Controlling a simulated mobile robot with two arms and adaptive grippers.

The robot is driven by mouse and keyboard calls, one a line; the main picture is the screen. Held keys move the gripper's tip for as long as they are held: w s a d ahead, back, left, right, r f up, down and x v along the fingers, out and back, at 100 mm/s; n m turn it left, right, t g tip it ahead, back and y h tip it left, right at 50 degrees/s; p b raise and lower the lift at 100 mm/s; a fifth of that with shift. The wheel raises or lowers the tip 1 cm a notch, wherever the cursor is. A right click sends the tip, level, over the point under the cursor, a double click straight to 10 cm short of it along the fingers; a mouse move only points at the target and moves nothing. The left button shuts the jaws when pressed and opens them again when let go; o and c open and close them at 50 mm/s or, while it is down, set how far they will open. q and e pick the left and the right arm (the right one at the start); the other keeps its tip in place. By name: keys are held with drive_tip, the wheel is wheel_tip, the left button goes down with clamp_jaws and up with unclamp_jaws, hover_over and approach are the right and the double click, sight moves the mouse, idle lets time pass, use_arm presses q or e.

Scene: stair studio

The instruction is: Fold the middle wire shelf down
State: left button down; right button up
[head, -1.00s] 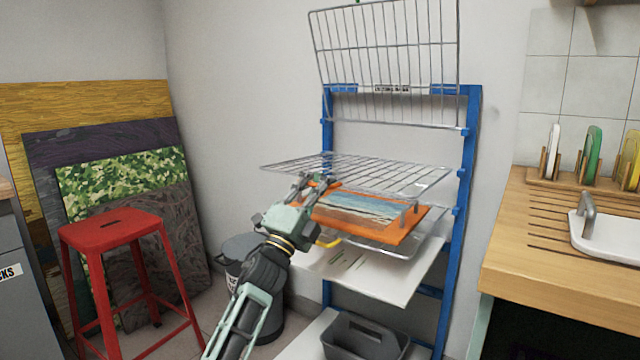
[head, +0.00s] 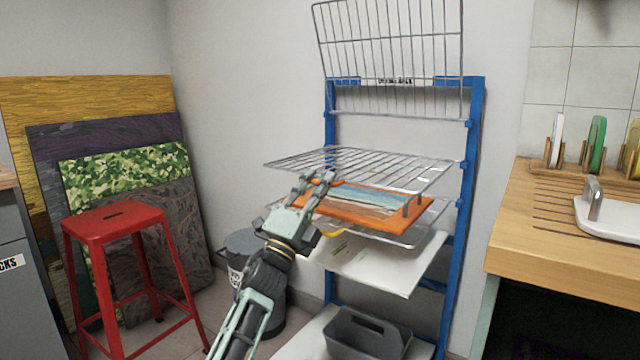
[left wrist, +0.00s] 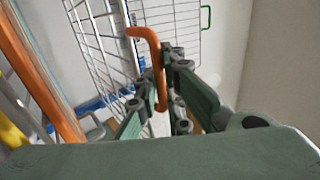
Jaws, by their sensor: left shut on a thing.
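The middle wire shelf (head: 375,165) juts out roughly level from a blue rack. In the left wrist view an orange handle (left wrist: 156,70) hangs between my left gripper's fingers (left wrist: 165,90), and the gripper is shut on it. In the head view my left gripper (head: 318,180) is at the front edge of the middle wire shelf, and its fingers hide the handle there. My right gripper is not in view.
The top wire shelf (head: 390,40) stands raised. Just below the middle shelf, an orange-framed picture (head: 362,208) lies on a lower wire shelf (head: 400,236). A red stool (head: 118,222) stands left, a wooden counter (head: 530,255) right.

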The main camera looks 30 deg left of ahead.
use_arm(q)
drive_tip(key=shift+f, duration=0.5)
drive_tip(key=c, duration=1.9)
unclamp_jaws()
drive_tip(key=shift+a, duration=0.1)
drive_tip(key=shift+o, duration=0.2)
drive_tip(key=shift+r, duration=0.15)
drive_tip(key=v, duration=1.2)
drive_tip(key=shift+r, duration=0.1)
